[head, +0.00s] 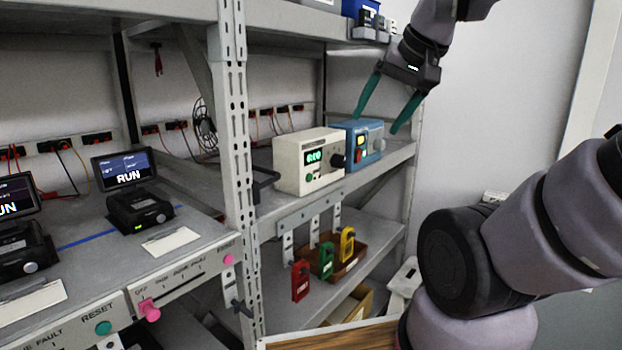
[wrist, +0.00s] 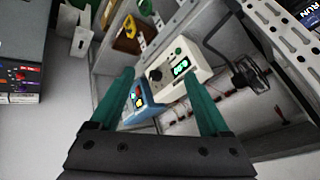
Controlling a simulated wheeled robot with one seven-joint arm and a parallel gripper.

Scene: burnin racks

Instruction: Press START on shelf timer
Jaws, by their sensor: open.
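A cream box with a lit green display (head: 306,160) stands on the middle shelf. It has a dark knob at its right and a small green button at the lower left of its face. It also shows in the wrist view (wrist: 189,68). A blue box (head: 366,141) with red and yellow-green controls stands right beside it and shows in the wrist view (wrist: 141,103). I cannot read which one is labelled as the timer. My gripper (head: 377,122) is open and empty, its teal fingers in front of and above the blue box. Any START label is too small to read.
A grey rack upright (head: 236,150) stands left of the boxes. Red, green and yellow lockout tags (head: 325,260) hang below the shelf near a brown tray. Two RUN screens (head: 124,170) stand on the left bench.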

